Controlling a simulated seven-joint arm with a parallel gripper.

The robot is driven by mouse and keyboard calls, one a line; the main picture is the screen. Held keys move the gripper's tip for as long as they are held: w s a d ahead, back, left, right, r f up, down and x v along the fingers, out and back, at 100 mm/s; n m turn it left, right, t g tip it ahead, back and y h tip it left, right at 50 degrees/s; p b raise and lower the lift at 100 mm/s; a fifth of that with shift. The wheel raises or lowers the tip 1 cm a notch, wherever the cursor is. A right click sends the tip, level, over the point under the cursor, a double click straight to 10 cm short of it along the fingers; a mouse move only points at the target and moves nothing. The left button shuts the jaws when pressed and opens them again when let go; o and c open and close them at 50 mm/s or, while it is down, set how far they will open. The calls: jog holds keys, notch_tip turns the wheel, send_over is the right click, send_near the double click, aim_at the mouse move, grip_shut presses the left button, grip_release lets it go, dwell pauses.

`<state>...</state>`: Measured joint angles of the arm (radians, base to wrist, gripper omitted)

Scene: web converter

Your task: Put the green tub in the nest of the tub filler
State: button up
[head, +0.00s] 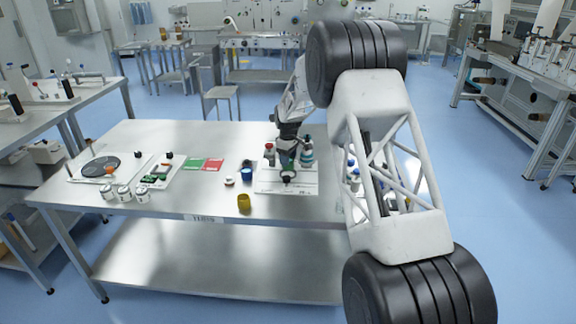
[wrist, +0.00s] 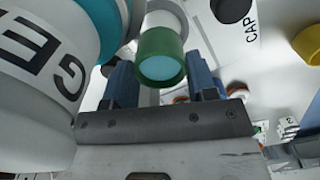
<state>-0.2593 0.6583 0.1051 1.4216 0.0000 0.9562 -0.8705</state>
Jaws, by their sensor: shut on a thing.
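The green tub (wrist: 162,68) shows in the wrist view, its open end facing the camera and its inside pale blue. It sits between the two blue fingers of my gripper (wrist: 161,84), which is shut on it. A pale grey cylinder is directly behind the tub; I cannot tell whether they touch. In the head view my gripper (head: 287,150) is over the white station plate (head: 270,187) at the table's right. The nest of the tub filler cannot be told apart in either view.
A large white container with dark letters (wrist: 35,65) crowds the wrist view's left. In the head view, a blue tub (head: 246,174) and the yellow tub (head: 244,202) stand left of the station.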

jog(key=shift+f, duration=1.7)
jog(key=shift+f, duration=0.1)
jog(key=o, duration=0.9)
notch_tip(320, 180, up, 12)
jog(key=shift+r, duration=0.1)
